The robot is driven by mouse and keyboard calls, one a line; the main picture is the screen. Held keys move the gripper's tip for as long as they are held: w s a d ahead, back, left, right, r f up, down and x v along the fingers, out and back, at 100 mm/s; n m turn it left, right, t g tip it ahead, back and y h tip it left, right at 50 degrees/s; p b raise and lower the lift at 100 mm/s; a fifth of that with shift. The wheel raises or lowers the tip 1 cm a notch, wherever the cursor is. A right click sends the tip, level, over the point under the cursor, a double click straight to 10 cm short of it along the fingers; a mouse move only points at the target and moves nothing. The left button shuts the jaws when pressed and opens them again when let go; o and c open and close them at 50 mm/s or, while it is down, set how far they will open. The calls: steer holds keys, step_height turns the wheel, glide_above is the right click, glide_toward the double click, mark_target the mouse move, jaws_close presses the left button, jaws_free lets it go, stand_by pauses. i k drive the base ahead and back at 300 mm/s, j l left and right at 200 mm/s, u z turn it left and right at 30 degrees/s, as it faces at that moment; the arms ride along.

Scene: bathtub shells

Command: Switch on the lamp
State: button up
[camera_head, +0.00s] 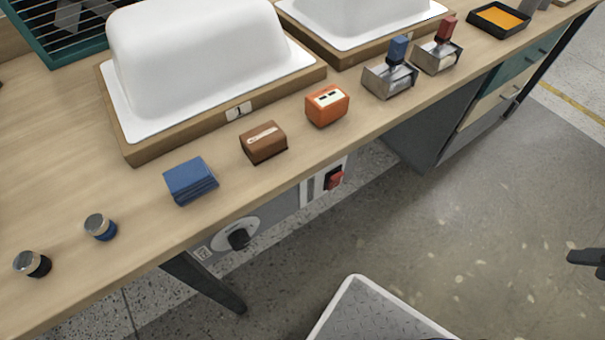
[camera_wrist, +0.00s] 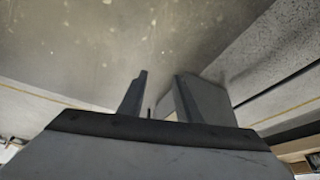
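I see nothing that is clearly a lamp in either view. A red switch (camera_head: 333,179) sits on a pale panel under the front edge of the workbench in the head view. To its left, a black knob (camera_head: 239,239) is mounted on a round light dial on the grey housing. My gripper (camera_wrist: 161,88) shows in the wrist view with its two dark fingers apart and nothing between them. In the head view, a dark part of my gripper (camera_head: 588,258) shows at the right edge, over the floor and well away from the switch and knob.
The wooden workbench (camera_head: 60,170) holds white tub shells (camera_head: 195,60), a blue stack (camera_head: 190,181), a brown block (camera_head: 263,142), an orange block (camera_head: 327,106) and two metal holders. Drawers (camera_head: 500,95) stand under its right part. Open floor (camera_head: 480,220) lies in front.

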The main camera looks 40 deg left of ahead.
mark_target(335, 180)
steer(key=k+u, duration=0.2)
steer(key=u, duration=1.15)
steer(key=k+j+z, duration=0.2)
steer(key=k, duration=0.65)
steer(key=l, duration=0.1)
